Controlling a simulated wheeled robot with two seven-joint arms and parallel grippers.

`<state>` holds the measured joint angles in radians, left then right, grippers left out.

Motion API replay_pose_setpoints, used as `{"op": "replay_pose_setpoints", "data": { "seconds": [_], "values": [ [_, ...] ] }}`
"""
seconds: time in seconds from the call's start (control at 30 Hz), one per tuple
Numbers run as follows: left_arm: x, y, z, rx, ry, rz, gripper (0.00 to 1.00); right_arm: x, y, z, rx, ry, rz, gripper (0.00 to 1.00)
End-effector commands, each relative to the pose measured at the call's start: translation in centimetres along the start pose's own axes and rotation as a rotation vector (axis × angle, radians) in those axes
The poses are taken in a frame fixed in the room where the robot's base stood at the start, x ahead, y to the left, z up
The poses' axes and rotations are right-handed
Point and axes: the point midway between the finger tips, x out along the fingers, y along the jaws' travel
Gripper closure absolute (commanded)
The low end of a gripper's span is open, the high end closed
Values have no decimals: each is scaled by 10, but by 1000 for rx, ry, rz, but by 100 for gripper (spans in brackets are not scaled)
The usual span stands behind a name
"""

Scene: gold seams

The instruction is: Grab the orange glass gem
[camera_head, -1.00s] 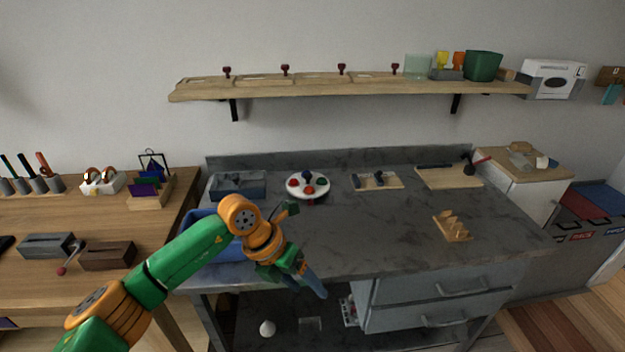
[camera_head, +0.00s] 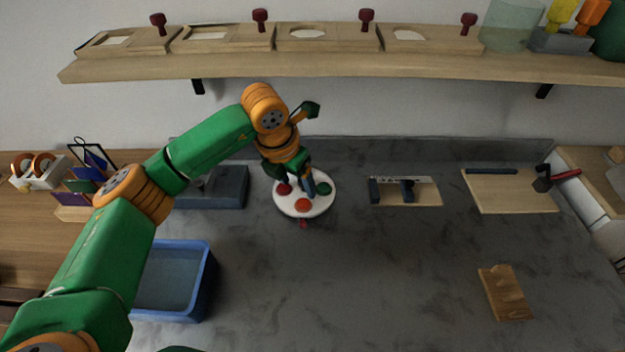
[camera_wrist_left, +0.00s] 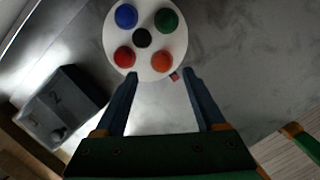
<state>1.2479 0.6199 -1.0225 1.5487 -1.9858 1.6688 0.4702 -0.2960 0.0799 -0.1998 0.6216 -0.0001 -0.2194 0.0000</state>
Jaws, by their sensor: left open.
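The orange glass gem (camera_head: 303,205) sits near the front edge of a round white plate (camera_head: 289,211) on the grey counter. It also shows in the left wrist view (camera_wrist_left: 161,62), at the plate's lower right. A red gem (camera_head: 284,188), a green gem (camera_head: 324,188), a blue gem (camera_wrist_left: 126,16) and a dark centre piece (camera_wrist_left: 142,38) share the plate. My left gripper (camera_head: 297,188) is over the plate in the head view and hides part of it. In the left wrist view its fingers (camera_wrist_left: 158,78) are spread with nothing between them, and the orange gem lies just beyond the right fingertip.
A grey box (camera_head: 228,187) stands left of the plate, and a blue bin (camera_head: 207,283) is nearer on the left. A board with dark blocks (camera_head: 428,196) lies to the right. A shelf (camera_head: 330,65) hangs behind.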

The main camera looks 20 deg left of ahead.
Motion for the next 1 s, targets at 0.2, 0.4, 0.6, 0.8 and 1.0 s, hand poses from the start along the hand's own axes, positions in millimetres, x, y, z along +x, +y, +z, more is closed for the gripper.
{"op": "replay_pose_setpoints", "data": {
  "seconds": [0.2,0.4,0.6,0.8,1.0],
  "values": [
    [22,0,0,-2,5,-1,28,-12,0,2,0,-7,0,50],
    [62,-1,0,-2,4,-3,28,-22,0,3,0,-11,-1,50],
    [71,0,0,1,0,0,28,-22,0,3,0,-9,0,50],
    [71,0,0,0,0,-1,61,-21,0,2,-1,-8,0,50],
    [71,0,0,0,0,-1,100,-21,0,2,-1,-7,0,50]
  ]
}}
